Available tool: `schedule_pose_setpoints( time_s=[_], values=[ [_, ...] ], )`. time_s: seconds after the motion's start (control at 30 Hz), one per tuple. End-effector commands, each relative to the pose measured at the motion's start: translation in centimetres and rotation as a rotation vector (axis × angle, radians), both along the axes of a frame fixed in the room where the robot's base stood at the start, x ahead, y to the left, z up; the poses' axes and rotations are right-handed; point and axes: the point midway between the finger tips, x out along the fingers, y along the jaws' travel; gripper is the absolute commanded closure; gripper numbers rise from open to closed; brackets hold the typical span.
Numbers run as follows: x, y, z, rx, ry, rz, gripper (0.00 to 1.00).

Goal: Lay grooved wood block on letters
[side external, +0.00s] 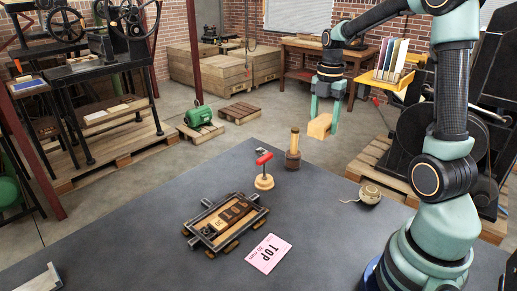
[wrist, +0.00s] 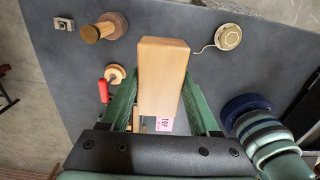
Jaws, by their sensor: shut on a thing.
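My gripper (side external: 325,108) is shut on the grooved wood block (side external: 319,126), a pale block held in the air above the far right part of the dark table. In the wrist view the block (wrist: 163,72) sits between the green fingers; I cannot make out its groove. The letters (side external: 235,212) are dark brown type blocks lying in a row in a wooden frame (side external: 212,243) with metal bars, at the table's middle. The block is up, right of and apart from them. In the wrist view the block and gripper hide most of the frame.
A red-handled tool (side external: 264,172) on a round wooden base and a wooden-handled tool (side external: 293,150) stand behind the frame. A string roll (side external: 370,194) lies at the right. A pink card (side external: 268,254) marked TOP lies in front of the frame. The table's front left is mostly clear.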

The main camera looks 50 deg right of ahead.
Motion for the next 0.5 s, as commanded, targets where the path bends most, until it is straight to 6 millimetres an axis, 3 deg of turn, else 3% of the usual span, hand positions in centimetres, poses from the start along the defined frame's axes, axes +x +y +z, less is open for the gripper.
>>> schedule_pose_setpoints(
  time_s=[0.13, 0.27, 0.37, 0.5],
  values=[
    [0.4, 0.5, 1.3, -0.001, -0.002, 0.002, 1.0],
    [2.1, 2.7, 2.0, -0.001, -0.001, 0.005, 1.0],
    [4.1, 6.0, 2.5, 0.0, -0.001, 0.005, 1.0],
    [6.7, 11.9, 3.2, 0.0, 0.0, -0.001, 1.0]
  ],
)
